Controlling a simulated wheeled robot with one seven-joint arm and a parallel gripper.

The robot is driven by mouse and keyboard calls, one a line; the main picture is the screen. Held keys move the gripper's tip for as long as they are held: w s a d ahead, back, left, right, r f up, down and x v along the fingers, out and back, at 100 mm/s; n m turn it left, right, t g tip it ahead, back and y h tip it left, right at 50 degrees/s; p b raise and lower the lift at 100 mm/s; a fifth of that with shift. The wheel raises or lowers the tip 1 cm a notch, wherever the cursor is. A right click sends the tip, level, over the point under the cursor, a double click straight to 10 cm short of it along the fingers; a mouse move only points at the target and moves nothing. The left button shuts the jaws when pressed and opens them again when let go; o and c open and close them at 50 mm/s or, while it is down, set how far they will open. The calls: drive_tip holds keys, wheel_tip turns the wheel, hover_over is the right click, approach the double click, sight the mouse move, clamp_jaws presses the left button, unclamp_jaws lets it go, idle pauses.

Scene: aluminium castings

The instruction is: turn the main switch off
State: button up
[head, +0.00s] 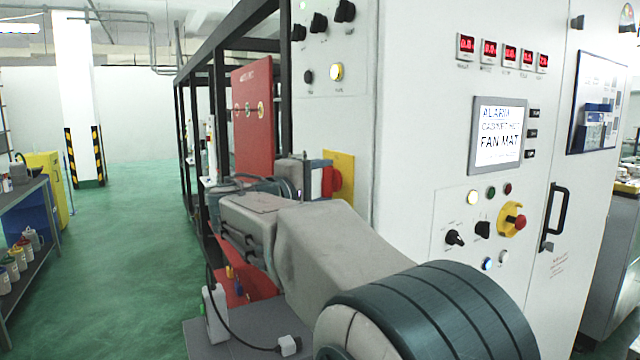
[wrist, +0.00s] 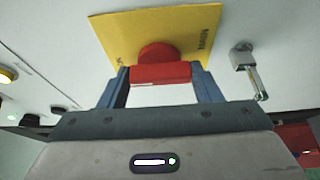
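The main switch is a red rotary handle (wrist: 160,72) on a yellow plate (wrist: 190,22), mounted on a pale cabinet face. In the head view the red handle (head: 332,181) and yellow plate (head: 345,166) show just past my gripper (head: 316,180). In the wrist view my gripper (wrist: 160,76) has its two blue-grey fingers wide apart, one at each side of the handle. The handle fills most of the gap; I cannot tell whether the fingers touch it. A pale mark shows on the handle's near edge.
A metal latch (wrist: 249,70) sticks out right of the plate. The cabinet front carries a screen (head: 498,135), a red emergency button on yellow (head: 513,219) and a black door handle (head: 556,215). A dark frame with a red panel (head: 253,120) stands left. Green floor (head: 120,250) is clear.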

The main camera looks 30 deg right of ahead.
drive_tip(key=shift+r+p, duration=0.1)
drive_tip(key=shift+p, duration=0.3)
drive_tip(key=shift+c, duration=0.4)
drive_tip(key=shift+a+r+n+y+p, duration=0.15)
drive_tip(key=shift+n+y+p, duration=0.25)
drive_tip(key=shift+n+p, duration=0.7)
drive_tip(key=n+g+p, duration=0.1)
drive_tip(key=p, duration=0.2)
drive_tip(key=n+y+p, duration=0.1)
drive_tip(key=n+p, duration=0.1)
drive_tip(key=p, duration=0.1)
drive_tip(key=shift+r+n+g, duration=0.3)
drive_tip(key=shift+g, duration=0.1)
drive_tip(key=n+g+p, duration=0.1)
drive_tip(key=n+p, duration=0.1)
drive_tip(key=p, duration=0.2)
drive_tip(key=shift+w+y+p, duration=0.1)
drive_tip(key=shift+y+p, duration=0.2)
drive_tip(key=shift+f+n+g+p, duration=0.2)
drive_tip(key=shift+n+g+p, duration=0.5)
drive_tip(key=shift+p, duration=0.55)
drive_tip(key=shift+f, duration=0.1)
drive_tip(key=o, duration=1)
